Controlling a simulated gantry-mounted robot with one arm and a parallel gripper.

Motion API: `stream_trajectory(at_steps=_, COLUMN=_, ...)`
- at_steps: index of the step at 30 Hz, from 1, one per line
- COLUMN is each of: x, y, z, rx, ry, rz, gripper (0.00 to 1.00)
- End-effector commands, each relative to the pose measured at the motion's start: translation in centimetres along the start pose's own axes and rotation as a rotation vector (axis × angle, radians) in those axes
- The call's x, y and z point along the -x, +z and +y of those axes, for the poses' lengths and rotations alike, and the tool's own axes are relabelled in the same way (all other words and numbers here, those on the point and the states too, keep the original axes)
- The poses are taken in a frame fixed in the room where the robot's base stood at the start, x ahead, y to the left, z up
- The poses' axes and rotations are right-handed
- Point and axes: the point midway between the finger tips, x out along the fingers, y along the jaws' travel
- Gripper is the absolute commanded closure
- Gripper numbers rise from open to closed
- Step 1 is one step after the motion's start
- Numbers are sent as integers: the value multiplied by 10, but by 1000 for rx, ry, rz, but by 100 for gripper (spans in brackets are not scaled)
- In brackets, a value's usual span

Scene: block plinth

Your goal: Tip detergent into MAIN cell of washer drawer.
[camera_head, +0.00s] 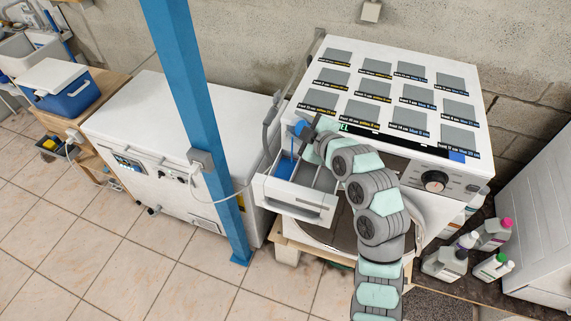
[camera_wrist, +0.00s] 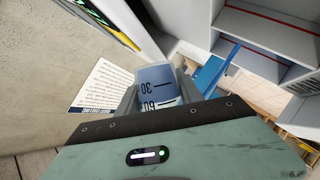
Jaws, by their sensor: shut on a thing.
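My gripper (camera_head: 309,131) is above the back of the open washer drawer (camera_head: 297,205), at the washer's front left. It is shut on a measuring cup (camera_wrist: 158,84), translucent and bluish, with "30" and "60" marks in the wrist view. In the head view only a small blue part of the cup (camera_head: 299,128) shows by the fingers. The drawer has white compartments and a blue insert (camera_head: 285,168) on its left; the insert also shows in the wrist view (camera_wrist: 214,70), right of the cup. Any contents of the cup are hidden. The arm covers part of the drawer's right side.
The white washer (camera_head: 330,45) carries several grey panels with labels on top. A blue post (camera_head: 190,90) stands left of the drawer, before a white chest freezer (camera_head: 135,125). Several bottles (camera_head: 492,268) stand at lower right. Tiled floor lies open at lower left.

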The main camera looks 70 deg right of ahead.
Motion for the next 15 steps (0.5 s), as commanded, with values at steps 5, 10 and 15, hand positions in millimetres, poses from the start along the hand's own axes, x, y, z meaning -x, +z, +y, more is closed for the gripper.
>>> stream_trajectory(at_steps=5, x=0, y=1, z=-1, rx=14, ry=6, rz=-2, gripper=98)
stream_trajectory(at_steps=10, x=-1, y=1, z=-1, rx=28, ry=11, rz=-4, gripper=98)
stream_trajectory(at_steps=15, x=-1, y=2, z=-2, rx=41, ry=16, rz=-6, gripper=98)
